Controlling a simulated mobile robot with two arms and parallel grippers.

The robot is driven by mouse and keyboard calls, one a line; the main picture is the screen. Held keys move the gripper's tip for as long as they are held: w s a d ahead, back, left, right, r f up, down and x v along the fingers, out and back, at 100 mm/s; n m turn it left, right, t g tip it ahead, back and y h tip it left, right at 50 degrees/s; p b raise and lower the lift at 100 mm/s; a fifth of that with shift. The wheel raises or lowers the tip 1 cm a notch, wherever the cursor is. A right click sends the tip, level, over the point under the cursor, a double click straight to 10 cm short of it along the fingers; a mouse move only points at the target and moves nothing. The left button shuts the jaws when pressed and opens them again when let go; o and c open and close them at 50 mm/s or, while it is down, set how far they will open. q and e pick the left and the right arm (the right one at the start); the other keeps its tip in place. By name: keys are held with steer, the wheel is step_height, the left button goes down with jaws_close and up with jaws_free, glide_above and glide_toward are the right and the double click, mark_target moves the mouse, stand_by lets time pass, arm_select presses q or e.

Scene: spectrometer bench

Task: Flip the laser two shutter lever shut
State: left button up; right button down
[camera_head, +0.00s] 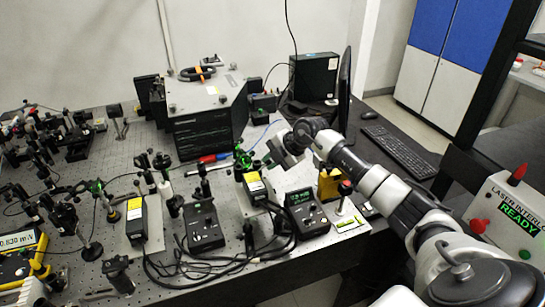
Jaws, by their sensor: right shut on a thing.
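The laser with a yellow label (254,187) at the middle right of the bench appears to be laser two. A similar laser (136,218) stands further left. My right gripper (268,158) reaches in from the right, just behind the front end of the middle right laser, beside a green-lit mount (243,158). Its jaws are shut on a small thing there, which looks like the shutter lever. The lever is mostly hidden by the gripper and too small to tell its position. My left gripper is not in view.
Two black controllers (203,226) and (305,214) stand in front of the lasers with loose black cables (215,266). Optical posts crowd the left. A large black-sided box (205,125) stands behind. A keyboard (400,155) and a READY interlock box (510,212) are at right.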

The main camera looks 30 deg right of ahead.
mark_target(257, 165)
steer(key=shift+a+r+g+h+p, duration=0.35)
steer(key=shift+r+h+p, duration=0.25)
steer(key=shift+p, duration=0.4)
steer(key=shift+a+n+h+p, duration=0.25)
steer(key=shift+n+h+p, duration=0.1)
steer(key=shift+h, duration=0.15)
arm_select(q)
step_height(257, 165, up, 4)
arm_select(e)
steer(key=shift+w+a+g+h, duration=0.15)
steer(key=shift+a+g+h, duration=0.15)
steer(key=shift+h, duration=0.5)
steer(key=shift+w+a+r+n+g+h+b, duration=0.15)
steer(key=shift+a+n+h+b, duration=0.15)
steer(key=shift+h, duration=0.3)
steer(key=shift+a+f+n+g+h+b, duration=0.15)
steer(key=shift+a+h, duration=0.25)
steer(key=shift+h, duration=0.2)
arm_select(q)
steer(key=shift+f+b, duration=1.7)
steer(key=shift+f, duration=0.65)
arm_select(e)
steer(key=shift+w+a+r+n+g+h, duration=0.1)
steer(key=shift+a+n+g+h, duration=0.15)
steer(key=shift+a+h, duration=0.45)
steer(key=shift+w+a+r+n+g+h, duration=0.1)
steer(key=shift+a+n+h, duration=0.2)
steer(key=shift+h, duration=0.8)
